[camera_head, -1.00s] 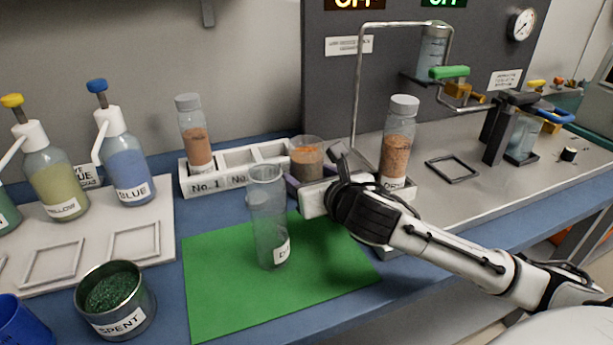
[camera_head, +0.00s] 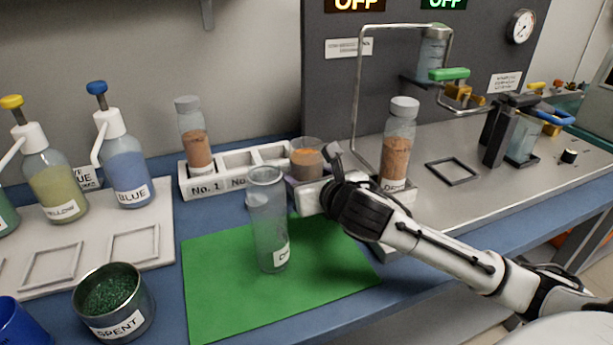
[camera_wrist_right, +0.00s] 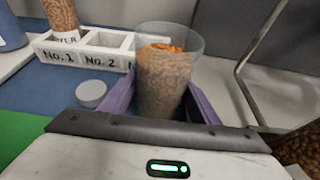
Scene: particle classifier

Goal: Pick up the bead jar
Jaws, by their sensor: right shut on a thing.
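The bead jar (camera_head: 307,160) is a clear open-topped jar filled with orange-brown beads. It stands upright at the right end of the white numbered rack. My right gripper (camera_wrist_right: 163,108) has its purple fingers on both sides of the jar in the wrist view, shut on it. In the head view the right gripper (camera_head: 312,182) reaches the jar from the front right and hides its lower part. I cannot tell whether the jar's bottom is clear of the surface. My left gripper is not in view.
An empty clear jar (camera_head: 268,225) stands on the green mat (camera_head: 220,290), left of my right gripper. A capped bead bottle (camera_head: 398,145) stands close behind my right wrist. The white rack (camera_head: 230,181) holds another capped bottle (camera_head: 194,140). A grey lid (camera_wrist_right: 91,93) lies nearby.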

